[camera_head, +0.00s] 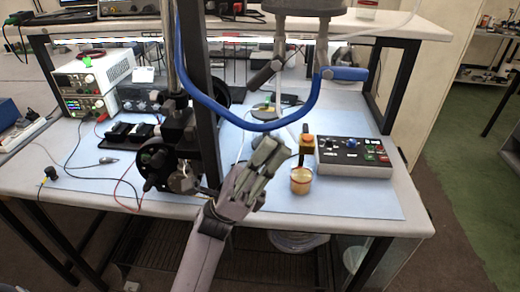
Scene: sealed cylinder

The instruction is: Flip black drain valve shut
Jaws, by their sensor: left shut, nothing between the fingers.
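Under the grey cylinder (303,7) at the top, a dark valve handle (262,77) sticks out to the left and slants downward; it looks like the black drain valve. A blue valve handle (345,74) sticks out level to the right of the cylinder's lower pipes. My left gripper (268,150) reaches up from the bottom over the blue mat. Its fingers are closed together and empty. It is below the dark handle in the picture and apart from it. My right gripper is not in view.
A blue hose (258,127) loops between the black upright post (205,90) and the cylinder, just above my gripper. An amber jar (301,181) and a control box (352,156) stand to the right. Power supplies (85,85) stand left. The front right of the blue mat (360,200) is clear.

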